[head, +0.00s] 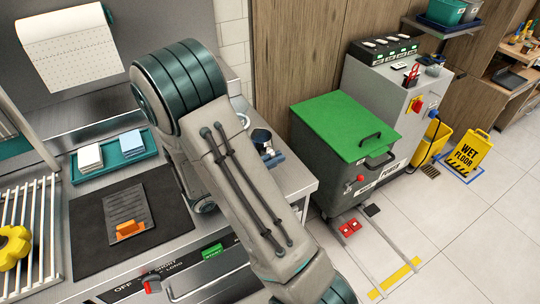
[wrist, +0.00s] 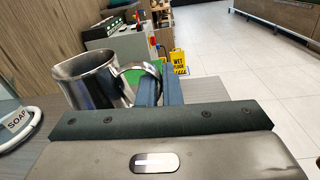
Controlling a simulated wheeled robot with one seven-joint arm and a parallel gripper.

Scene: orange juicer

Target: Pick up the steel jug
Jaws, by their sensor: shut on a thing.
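The steel jug (wrist: 92,84) is shiny and open-topped, with a loop handle on its right side, at the left of the wrist view. My gripper (wrist: 158,90) is shut on the jug's handle, its blue-grey fingers on the handle's right part. In the head view my arm hides most of the jug (head: 261,136); a small part shows at the counter's right end, beside my gripper (head: 273,158). The jug's base is hidden in the wrist view, so I cannot tell whether it touches the counter.
A teal tray (head: 113,152) with stacked cloths and a dark mat (head: 87,220) are on the counter.

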